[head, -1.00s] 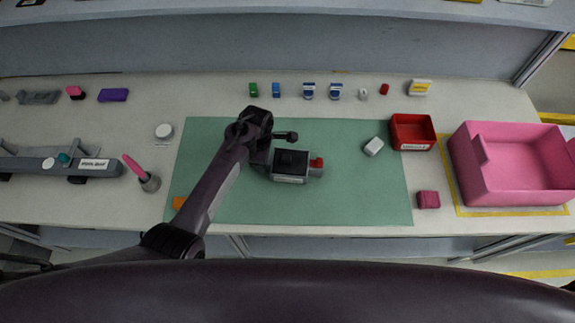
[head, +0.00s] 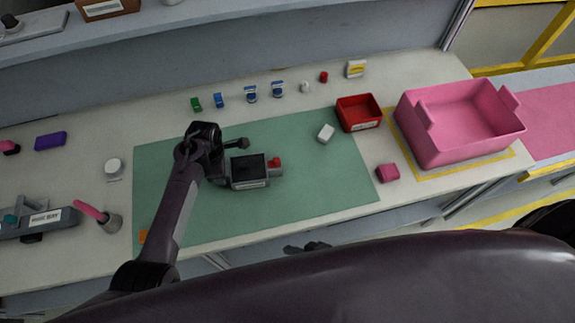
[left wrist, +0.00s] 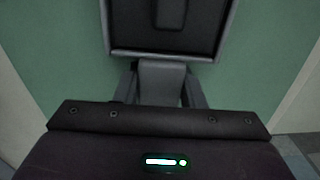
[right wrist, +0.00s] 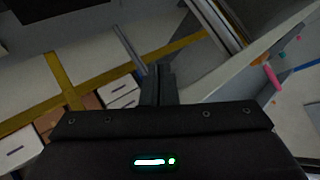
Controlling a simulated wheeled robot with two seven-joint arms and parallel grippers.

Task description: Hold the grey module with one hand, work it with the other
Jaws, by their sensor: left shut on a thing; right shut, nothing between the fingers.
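The grey module (head: 249,171) has a black top, a pale label on its front and a red part (head: 274,162) on its right side. It is at the left-middle of the green mat (head: 310,190). My left gripper (head: 223,177) is shut on the module's left side. In the left wrist view the left fingers (left wrist: 162,80) meet the module's grey edge (left wrist: 120,52). My right gripper (head: 308,247) shows as a dark shape off the table's front edge, partly hidden by my body. In the right wrist view its fingers (right wrist: 159,75) are together and empty, well away from the module.
A red tray (head: 358,113), a pink crate (head: 460,135) and a pink block (head: 388,173) are to the right. Several small items line the back.

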